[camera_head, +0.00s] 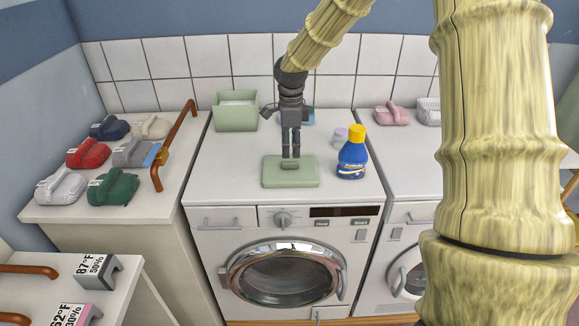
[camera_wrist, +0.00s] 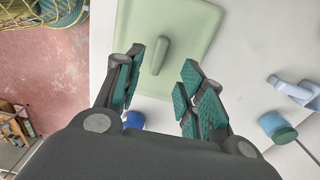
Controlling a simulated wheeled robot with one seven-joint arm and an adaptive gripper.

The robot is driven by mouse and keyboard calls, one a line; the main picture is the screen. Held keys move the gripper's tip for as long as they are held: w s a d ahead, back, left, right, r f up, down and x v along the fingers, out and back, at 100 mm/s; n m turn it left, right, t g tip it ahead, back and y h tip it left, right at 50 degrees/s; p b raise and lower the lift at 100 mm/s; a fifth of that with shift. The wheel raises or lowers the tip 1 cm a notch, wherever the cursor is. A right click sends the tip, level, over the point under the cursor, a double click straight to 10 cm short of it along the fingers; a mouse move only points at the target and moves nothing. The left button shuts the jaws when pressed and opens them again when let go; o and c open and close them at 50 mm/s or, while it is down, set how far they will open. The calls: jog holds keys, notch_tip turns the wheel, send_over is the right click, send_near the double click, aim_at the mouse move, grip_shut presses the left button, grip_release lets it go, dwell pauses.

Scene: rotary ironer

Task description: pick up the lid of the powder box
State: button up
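The pale green lid (camera_head: 305,180) lies flat on top of the middle washing machine, near its front edge. Its raised bar handle (camera_wrist: 158,54) shows in the wrist view near the middle of the plate. My gripper (camera_head: 291,157) points down over the lid. In the wrist view my gripper (camera_wrist: 158,85) is open, with its teal finger pads apart and nothing between them. The handle is just beyond the tips and roughly in line with the gap; I cannot tell the exact height. The green powder box (camera_head: 236,118) stands open behind, with white contents.
A blue bottle with a yellow cap (camera_head: 352,155) stands right of the lid, with a small lilac-topped container (camera_head: 340,137) behind it. A light blue item (camera_head: 308,117) is partly hidden behind my gripper.

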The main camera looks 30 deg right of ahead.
aim_at(290, 162)
jog(key=shift+s+a+f+p, duration=0.1)
jog(key=shift+a+f+p, duration=0.1)
jog(key=shift+f+p, duration=0.4)
notch_tip(290, 162, down, 4)
jog(key=shift+d+r+p, duration=0.1)
jog(key=shift+p, duration=0.5)
jog(key=shift+f, duration=0.2)
grip_shut()
